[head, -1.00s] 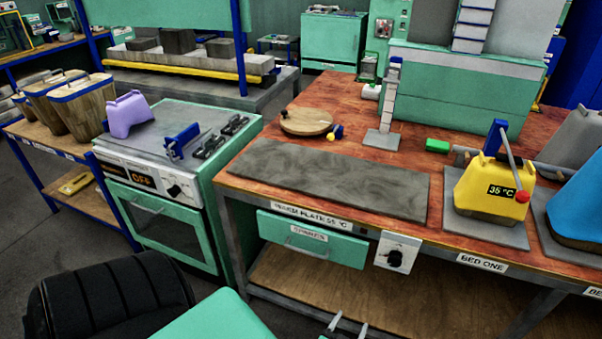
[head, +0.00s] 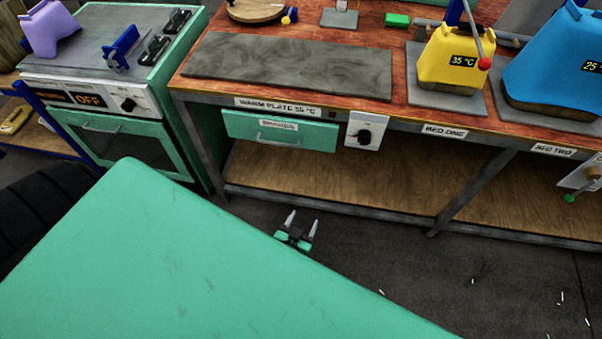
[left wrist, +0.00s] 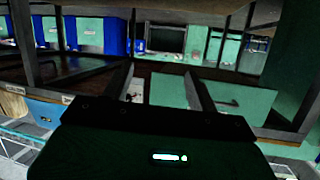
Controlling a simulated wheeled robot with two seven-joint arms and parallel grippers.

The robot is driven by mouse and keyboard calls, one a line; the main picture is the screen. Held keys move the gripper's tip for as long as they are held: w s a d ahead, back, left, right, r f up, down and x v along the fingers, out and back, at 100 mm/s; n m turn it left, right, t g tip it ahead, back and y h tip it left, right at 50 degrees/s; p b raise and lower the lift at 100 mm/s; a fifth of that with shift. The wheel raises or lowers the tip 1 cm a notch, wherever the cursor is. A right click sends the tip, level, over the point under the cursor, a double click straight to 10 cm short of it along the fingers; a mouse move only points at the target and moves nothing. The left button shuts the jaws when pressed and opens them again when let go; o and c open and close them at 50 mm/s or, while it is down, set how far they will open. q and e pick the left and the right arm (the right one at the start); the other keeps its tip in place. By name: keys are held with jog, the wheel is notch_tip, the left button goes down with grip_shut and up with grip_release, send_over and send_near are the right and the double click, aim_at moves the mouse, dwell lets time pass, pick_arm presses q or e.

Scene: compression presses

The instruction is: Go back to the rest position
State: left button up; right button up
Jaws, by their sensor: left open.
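My left gripper (head: 300,226) shows in the head view beyond the edge of a large green surface, low in front of the bench. Its two pale fingers are apart with nothing between them, and it touches nothing that I can see. My right gripper is not in the head view.
The wooden bench holds the grey warm plate (head: 290,66), a yellow press (head: 455,60) and a blue press (head: 555,65). A drawer (head: 280,131) and a knob box (head: 366,131) are on its front. A green oven (head: 125,140) stands left.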

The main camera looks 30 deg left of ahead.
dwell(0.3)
pick_arm(q)
jog(key=s+d+f+m+g+h+p, duration=0.2)
jog(key=s+f+g+h+p, duration=0.3)
jog(key=s+f, duration=0.85)
jog(key=s+a+f+g+y, duration=0.1)
jog(key=s+a+f+g, duration=0.2)
jog(key=s, duration=0.7)
jog(key=s+a+f+m+g+y+p, duration=0.1)
jog(key=s+a+f+g, duration=0.3)
jog(key=s, duration=0.7)
notch_tip(320, 180, down, 2)
jog(key=shift+s+a+f+g+y, duration=0.2)
jog(key=shift+s+g+y, duration=0.1)
jog(key=shift+g+y, duration=0.35)
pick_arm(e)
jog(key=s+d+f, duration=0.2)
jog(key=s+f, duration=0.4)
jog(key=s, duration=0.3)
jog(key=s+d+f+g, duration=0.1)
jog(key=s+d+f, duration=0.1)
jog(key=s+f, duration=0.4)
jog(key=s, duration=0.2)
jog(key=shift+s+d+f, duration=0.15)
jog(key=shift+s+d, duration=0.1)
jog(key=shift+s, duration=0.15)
